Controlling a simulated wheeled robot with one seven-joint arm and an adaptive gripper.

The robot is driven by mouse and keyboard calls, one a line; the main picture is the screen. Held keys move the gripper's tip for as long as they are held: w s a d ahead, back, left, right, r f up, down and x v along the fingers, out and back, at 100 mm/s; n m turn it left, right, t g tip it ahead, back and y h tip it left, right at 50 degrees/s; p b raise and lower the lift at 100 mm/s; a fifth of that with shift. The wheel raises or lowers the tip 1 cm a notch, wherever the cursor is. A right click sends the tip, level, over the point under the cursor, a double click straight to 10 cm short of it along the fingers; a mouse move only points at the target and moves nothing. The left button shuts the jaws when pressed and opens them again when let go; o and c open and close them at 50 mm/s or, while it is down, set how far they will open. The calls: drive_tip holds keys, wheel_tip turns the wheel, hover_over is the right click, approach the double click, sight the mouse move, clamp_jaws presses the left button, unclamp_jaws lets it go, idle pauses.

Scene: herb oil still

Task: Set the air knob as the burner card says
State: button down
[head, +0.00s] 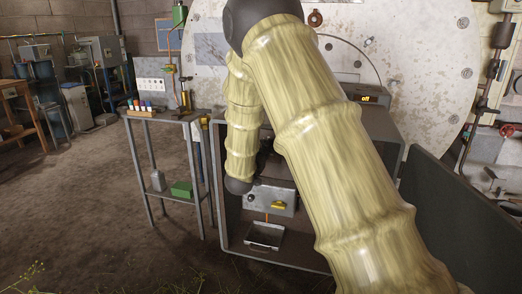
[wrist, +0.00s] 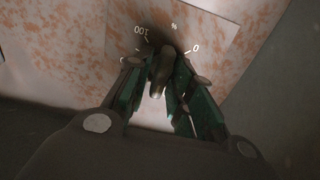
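In the wrist view, the air knob (wrist: 160,72) is a dark, bar-shaped knob with a brighter near end. It stands on a rust-speckled pale plate marked with a % sign, 100 on its left and 0 on its right. My gripper (wrist: 161,82) has its green-padded fingers on both sides of the knob, close against it, and seems shut on it. The fingers hide parts of the scale, so the exact setting cannot be read. In the head view my arm hides the gripper and the knob. No readable burner card shows.
In the head view an open dark burner housing (head: 221,222) holds a grey box (head: 258,196) with a yellow handle (head: 279,205) and a tray (head: 266,236). A narrow side table (head: 172,117) stands left. The floor (head: 90,200) there is clear.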

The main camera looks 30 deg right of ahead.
drive_tip(key=n+p, duration=0.5)
drive_tip(key=p, duration=0.1)
drive_tip(key=shift+w, duration=0.1)
idle(0.3)
drive_tip(key=shift+n, duration=0.3)
drive_tip(key=c, duration=1.5)
unclamp_jaws()
drive_tip(key=v, duration=1.2)
